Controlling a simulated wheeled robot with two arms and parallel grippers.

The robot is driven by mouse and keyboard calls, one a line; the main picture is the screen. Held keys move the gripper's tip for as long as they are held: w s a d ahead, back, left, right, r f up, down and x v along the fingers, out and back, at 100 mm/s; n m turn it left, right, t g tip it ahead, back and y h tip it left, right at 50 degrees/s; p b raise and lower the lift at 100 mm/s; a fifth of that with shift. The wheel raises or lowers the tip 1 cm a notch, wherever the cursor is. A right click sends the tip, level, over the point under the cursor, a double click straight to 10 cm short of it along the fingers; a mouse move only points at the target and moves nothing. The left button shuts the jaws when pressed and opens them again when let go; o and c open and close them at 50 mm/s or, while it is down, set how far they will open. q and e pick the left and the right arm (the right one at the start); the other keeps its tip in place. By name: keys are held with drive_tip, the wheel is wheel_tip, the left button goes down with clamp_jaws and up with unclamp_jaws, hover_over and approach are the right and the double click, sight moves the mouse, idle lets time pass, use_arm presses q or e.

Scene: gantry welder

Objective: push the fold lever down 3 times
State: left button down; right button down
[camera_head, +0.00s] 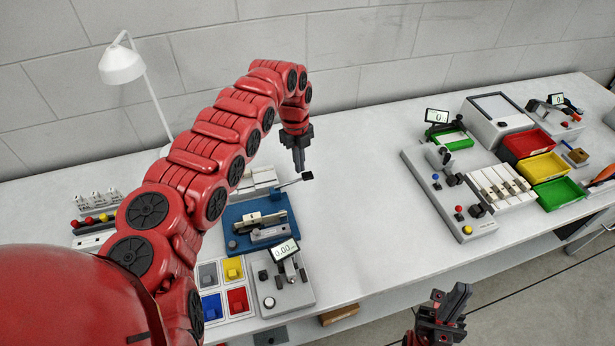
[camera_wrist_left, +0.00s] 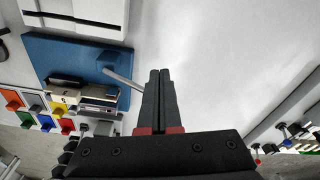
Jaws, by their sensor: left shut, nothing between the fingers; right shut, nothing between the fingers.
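The fold lever (camera_head: 291,183) is a thin grey bar with a black end knob, rising to the right from the blue folding machine (camera_head: 233,213) in the head view. In the left wrist view the lever bar (camera_wrist_left: 121,77) runs from the blue machine (camera_wrist_left: 50,50) toward my fingers, which hide its end. My left gripper (camera_head: 300,168) is shut and empty, pointing down with its fingertips just above or beside the knob. I cannot tell whether they touch. My right gripper (camera_head: 452,302) is shut and empty, low in front of the table edge.
A white lamp (camera_head: 121,66) stands behind my left arm. The table (camera_head: 360,200) is clear right of the lever.

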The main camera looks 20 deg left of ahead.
use_arm(q)
drive_tip(key=shift+r, duration=0.15)
wheel_tip(320, 180, up, 17)
drive_tip(key=w+a+p, duration=0.1)
drive_tip(key=p, duration=0.1)
drive_tip(key=shift+a+p, duration=0.15)
drive_tip(key=shift+p, duration=0.2)
drive_tip(key=shift+w, duration=0.1)
idle(0.4)
